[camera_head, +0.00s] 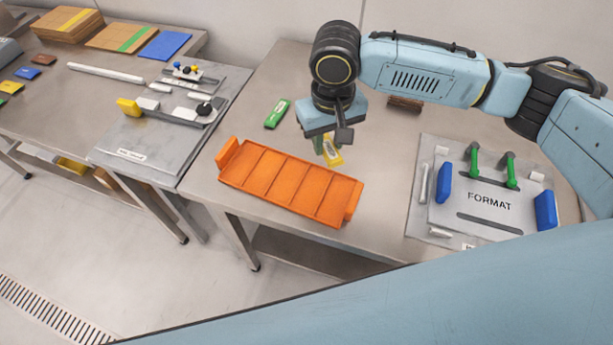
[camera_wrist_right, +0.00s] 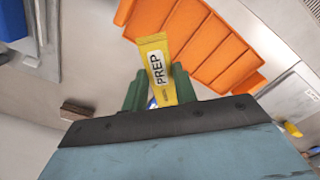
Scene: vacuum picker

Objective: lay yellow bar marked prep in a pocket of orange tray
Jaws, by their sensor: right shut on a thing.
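The yellow bar marked PREP (camera_head: 333,157) is held in my right gripper (camera_head: 326,143), above the table just behind the orange tray. In the right wrist view the bar (camera_wrist_right: 157,66) stands out between the two green fingers of the right gripper (camera_wrist_right: 160,88), its label readable and its far end toward the tray. The orange tray (camera_head: 229,153) lies slanted near the table's front edge, its several pockets looking empty. It also shows in the right wrist view (camera_wrist_right: 249,84). The bar looks apart from the tray. My left gripper is not in view.
A green bar (camera_head: 277,113) lies behind the tray, and a brown bar (camera_head: 405,104) lies farther back under my right arm. A plate marked FORMAT (camera_head: 489,202) with blue blocks and green clamps stands at the right. Bare table separates it from the tray.

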